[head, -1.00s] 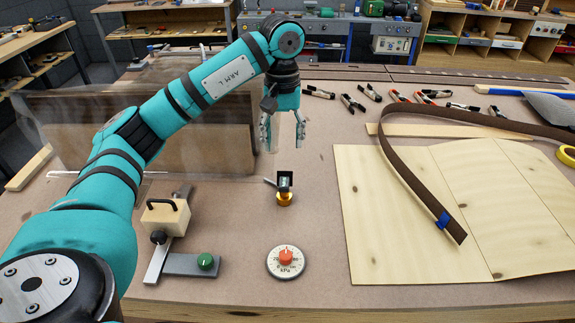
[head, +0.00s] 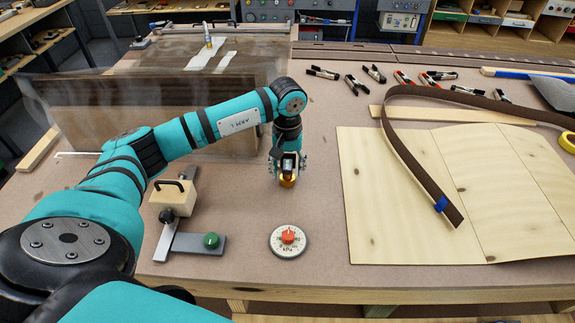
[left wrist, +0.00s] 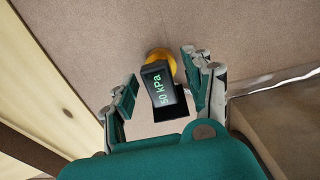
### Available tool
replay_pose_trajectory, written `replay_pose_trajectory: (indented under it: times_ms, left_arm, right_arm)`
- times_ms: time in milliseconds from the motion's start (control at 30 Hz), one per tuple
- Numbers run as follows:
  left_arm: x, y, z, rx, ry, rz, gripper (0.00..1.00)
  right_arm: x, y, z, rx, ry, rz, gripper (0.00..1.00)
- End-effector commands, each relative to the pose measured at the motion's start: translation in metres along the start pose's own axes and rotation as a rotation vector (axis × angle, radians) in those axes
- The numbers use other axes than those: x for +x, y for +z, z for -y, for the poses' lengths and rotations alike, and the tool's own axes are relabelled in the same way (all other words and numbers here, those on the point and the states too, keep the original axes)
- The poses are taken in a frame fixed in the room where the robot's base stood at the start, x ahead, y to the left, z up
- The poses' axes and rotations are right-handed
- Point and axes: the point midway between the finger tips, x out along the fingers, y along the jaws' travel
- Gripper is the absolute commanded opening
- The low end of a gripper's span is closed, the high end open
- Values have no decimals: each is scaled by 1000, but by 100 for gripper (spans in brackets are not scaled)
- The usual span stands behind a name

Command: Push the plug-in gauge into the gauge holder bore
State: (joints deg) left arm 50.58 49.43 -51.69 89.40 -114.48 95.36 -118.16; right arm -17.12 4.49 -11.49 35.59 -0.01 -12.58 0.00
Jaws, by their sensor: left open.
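The plug-in gauge (head: 289,163) is a small black display block, seen between my left fingers in the head view. In the left wrist view the gauge (left wrist: 161,84) shows "50 kPa" in green. A gold round piece (head: 287,181), which looks like the gauge holder, is under it; its bore is hidden. The gold piece also shows in the left wrist view (left wrist: 160,57). My left gripper (head: 288,167) is open and points down, with one finger on each side of the gauge. In the left wrist view, gaps show between the gauge and the fingers (left wrist: 163,93).
A wooden block with a black handle (head: 170,200) and a grey bar with a green knob (head: 211,241) are to the left. Veneer sheets (head: 400,200) and a brown strip (head: 412,165) are on the right.

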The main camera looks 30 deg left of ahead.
Motion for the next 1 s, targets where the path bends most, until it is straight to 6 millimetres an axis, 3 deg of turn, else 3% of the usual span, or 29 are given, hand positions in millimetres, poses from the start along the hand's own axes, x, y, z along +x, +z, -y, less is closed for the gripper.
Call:
replay_pose_trajectory:
  times_ms: [233, 600, 667, 700, 867, 1000]
  left_arm:
    - [1, 0, 0, 0, -1, 0, 49]
    - [0, 0, 0, 0, 0, 0, 1]
    - [0, 0, 0, 0, -1, 0, 0]
    - [0, 0, 0, 0, 0, 0, 20]
    - [0, 0, 0, 0, 0, 0, 0]
    - [0, 0, 0, 0, 0, 0, 0]
  right_arm:
    - [0, 1, 0, 1, 0, 2, 40]
    - [0, 2, 0, 2, 1, 3, 40]
    - [0, 2, 0, 1, 1, 3, 40]
    - [0, 2, 0, 2, 1, 3, 40]
    - [0, 2, 0, 1, 1, 3, 40]
    - [0, 2, 0, 1, 1, 4, 40]
